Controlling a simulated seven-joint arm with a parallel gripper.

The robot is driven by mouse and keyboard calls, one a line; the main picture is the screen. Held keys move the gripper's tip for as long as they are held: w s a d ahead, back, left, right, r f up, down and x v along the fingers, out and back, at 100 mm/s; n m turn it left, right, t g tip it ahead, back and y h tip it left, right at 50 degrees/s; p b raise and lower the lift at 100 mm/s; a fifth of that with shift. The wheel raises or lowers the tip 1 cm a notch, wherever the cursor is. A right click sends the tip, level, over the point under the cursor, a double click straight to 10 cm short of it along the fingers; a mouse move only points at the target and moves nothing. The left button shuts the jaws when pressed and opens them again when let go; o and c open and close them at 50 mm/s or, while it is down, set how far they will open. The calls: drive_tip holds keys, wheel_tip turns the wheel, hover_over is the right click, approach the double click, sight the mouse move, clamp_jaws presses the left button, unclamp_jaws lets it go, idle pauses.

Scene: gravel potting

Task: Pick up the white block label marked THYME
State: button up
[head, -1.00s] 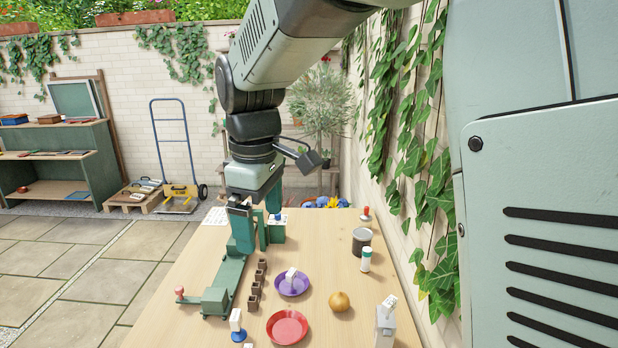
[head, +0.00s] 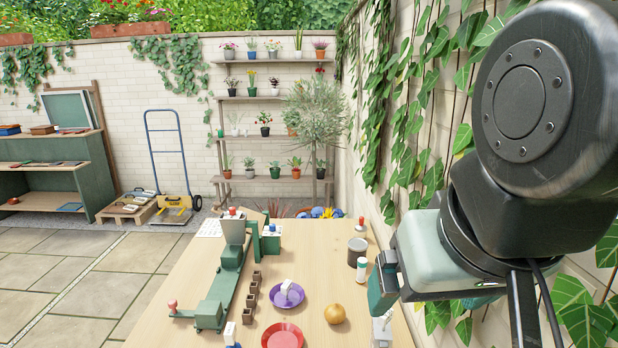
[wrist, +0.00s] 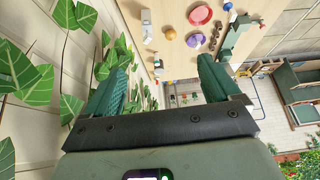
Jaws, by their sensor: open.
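Several small white blocks are in view, and I cannot read THYME on any of them. One white block (head: 287,286) sits in the purple dish (head: 286,303); it also shows in the wrist view (wrist: 193,38). Another white block (head: 230,331) stands on a blue base at the front edge of the picture. A pale block (head: 382,328) stands at the front right, cut off by the picture's edge. My gripper (wrist: 162,66) is open and empty, raised at the right side of the table by the ivy wall. In the head view one finger shows clearly and the other is mostly hidden.
A red dish (head: 282,337), an onion-like ball (head: 335,314), a dark can (head: 357,250) and a white bottle with a green cap (head: 361,271) stand nearby. A green apparatus (head: 222,290) and small brown pots (head: 252,300) are at the left. Ivy (head: 440,190) hangs close on the right.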

drive_tip(key=shift+c, duration=1.3)
drive_tip(key=shift+w, duration=0.1)
